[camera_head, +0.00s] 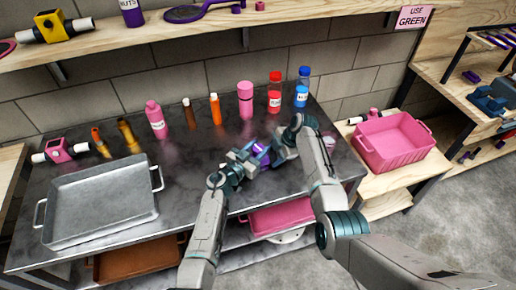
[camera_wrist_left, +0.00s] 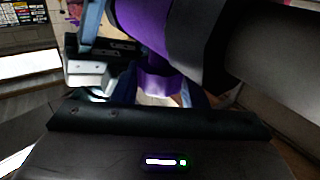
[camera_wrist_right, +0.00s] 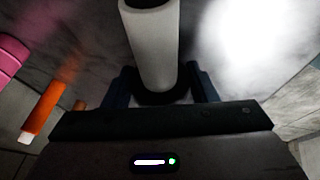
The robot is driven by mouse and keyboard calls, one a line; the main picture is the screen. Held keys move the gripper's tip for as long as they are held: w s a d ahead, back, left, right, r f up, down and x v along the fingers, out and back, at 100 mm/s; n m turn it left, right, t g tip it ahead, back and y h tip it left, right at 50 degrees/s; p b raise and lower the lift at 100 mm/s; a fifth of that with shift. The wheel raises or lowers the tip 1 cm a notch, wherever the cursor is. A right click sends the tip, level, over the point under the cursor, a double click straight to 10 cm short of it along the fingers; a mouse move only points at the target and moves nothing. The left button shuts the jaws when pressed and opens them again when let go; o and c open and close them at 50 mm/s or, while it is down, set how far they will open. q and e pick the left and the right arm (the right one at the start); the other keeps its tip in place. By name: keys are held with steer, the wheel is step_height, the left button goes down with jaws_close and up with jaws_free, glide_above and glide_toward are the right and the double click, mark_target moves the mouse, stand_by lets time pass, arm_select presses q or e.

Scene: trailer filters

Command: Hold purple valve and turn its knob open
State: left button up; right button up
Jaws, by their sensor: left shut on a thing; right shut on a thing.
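The purple valve (camera_head: 262,153) is held between my two grippers, above the front part of the dark metal table. In the left wrist view its purple body (camera_wrist_left: 143,22) crosses the top, with a dark collar and pipe to the right. My left gripper (camera_head: 246,160) is shut on a smaller purple part below the body, apparently the knob (camera_wrist_left: 160,82). My right gripper (camera_head: 281,148) is shut on the valve's pipe end. The right wrist view shows the white pipe (camera_wrist_right: 153,40) with a black ring between the fingers. The knob's turn angle cannot be told.
A grey metal tray (camera_head: 100,207) lies on the table's left. Several bottles, including a pink one (camera_head: 155,118), stand along the back. A pink bin (camera_head: 393,143) sits on the right-hand bench. A wooden shelf (camera_head: 200,32) runs above the table.

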arm_select(q)
steer(key=o, duration=1)
steer(key=v, duration=1.2)
